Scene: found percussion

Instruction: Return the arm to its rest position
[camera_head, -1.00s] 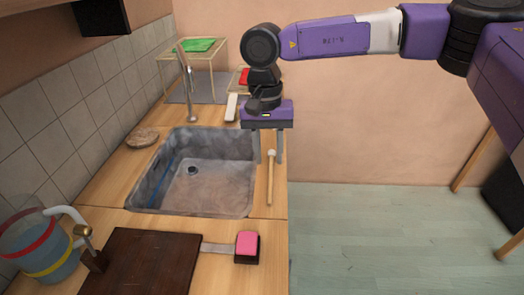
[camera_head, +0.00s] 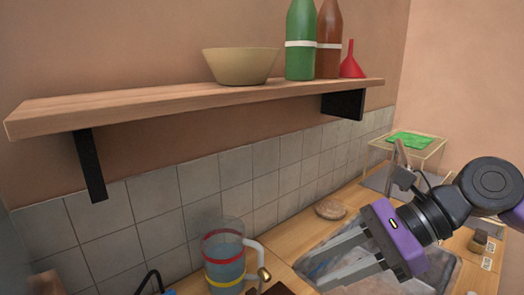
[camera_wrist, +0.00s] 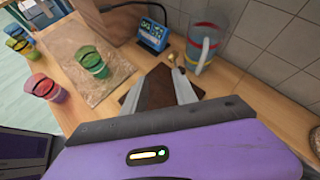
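My arm reaches in from the right in the head view, with my gripper (camera_head: 312,264) low over the counter and sink. The two grey fingers are apart with nothing seen between them. In the wrist view my gripper (camera_wrist: 166,80) also shows open and empty, with the dark brown board (camera_wrist: 130,98) beyond the fingertips. The sink (camera_head: 435,268) is partly hidden behind my gripper and wrist.
A wall shelf (camera_head: 180,98) holds a bowl (camera_head: 240,66), two bottles and a red funnel (camera_head: 352,62). A banded pitcher (camera_head: 222,262) stands near my fingertips. The wrist view shows several coloured cups (camera_wrist: 92,62), a small blue-screened device (camera_wrist: 153,34) and the tiled wall.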

